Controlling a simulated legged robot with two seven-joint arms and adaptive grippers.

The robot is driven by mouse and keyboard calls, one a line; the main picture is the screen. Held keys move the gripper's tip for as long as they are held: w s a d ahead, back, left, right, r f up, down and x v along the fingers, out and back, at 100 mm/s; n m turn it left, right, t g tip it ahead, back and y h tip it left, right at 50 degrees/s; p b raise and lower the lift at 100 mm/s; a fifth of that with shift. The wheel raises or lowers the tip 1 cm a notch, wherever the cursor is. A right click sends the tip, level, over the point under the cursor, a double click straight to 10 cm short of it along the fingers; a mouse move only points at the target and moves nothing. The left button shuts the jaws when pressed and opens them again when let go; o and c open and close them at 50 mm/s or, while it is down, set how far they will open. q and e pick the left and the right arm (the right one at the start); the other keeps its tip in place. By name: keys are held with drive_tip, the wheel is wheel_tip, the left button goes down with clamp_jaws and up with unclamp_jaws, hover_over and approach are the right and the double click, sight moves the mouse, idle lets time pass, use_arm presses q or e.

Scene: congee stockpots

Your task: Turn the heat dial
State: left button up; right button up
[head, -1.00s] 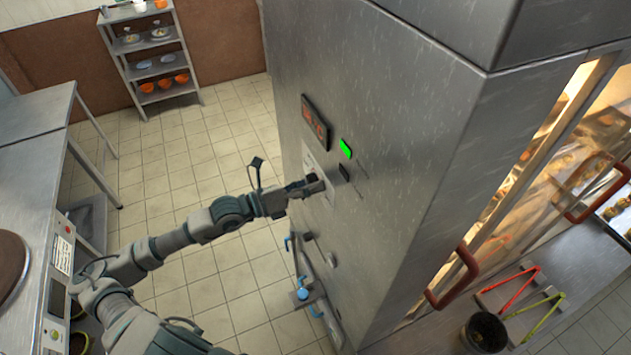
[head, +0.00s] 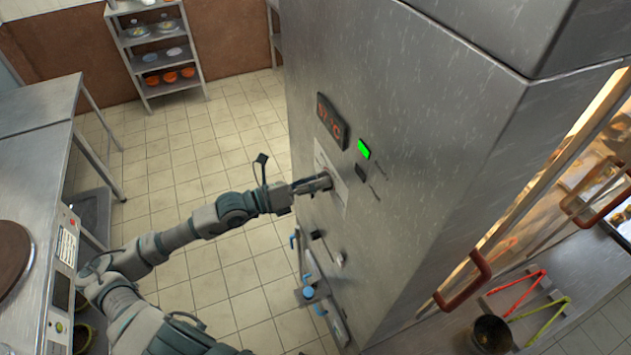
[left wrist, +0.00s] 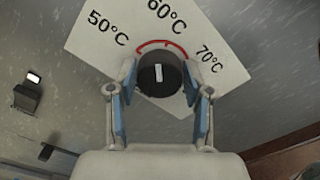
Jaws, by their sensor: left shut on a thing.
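The heat dial (left wrist: 159,76) is a round black knob with a white pointer mark, in the left wrist view. It sits on a white scale plate (left wrist: 105,36) marked 50°C, 60°C and 70°C, with a red arc around the knob. The pointer is nearly upright in that view, toward the 60°C mark. My left gripper (left wrist: 159,85) is shut on the dial, one finger on each side. In the head view my left gripper (head: 322,184) reaches the side of the steel cabinet (head: 420,130) and hides the dial. My right gripper is not in view.
A display (head: 332,122) with red characters and a lit green indicator (head: 364,149) are above the dial. Blue-handled fittings (head: 308,292) are below it. A red door handle (head: 464,284) and tongs (head: 540,312) are at right. Tiled floor (head: 190,155) is open at left.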

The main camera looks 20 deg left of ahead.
use_arm(q)
drive_tip(key=shift+f, duration=0.4)
idle(0.4)
drive_tip(key=o, duration=1)
drive_tip(key=shift+d, duration=0.1)
drive_tip(key=shift+o, duration=0.9)
drive_tip(key=shift+w+r, duration=0.1)
drive_tip(key=shift+w, duration=0.1)
drive_tip(key=v, duration=0.7)
drive_tip(key=shift+s+a, duration=0.2)
drive_tip(key=shift+w, duration=0.1)
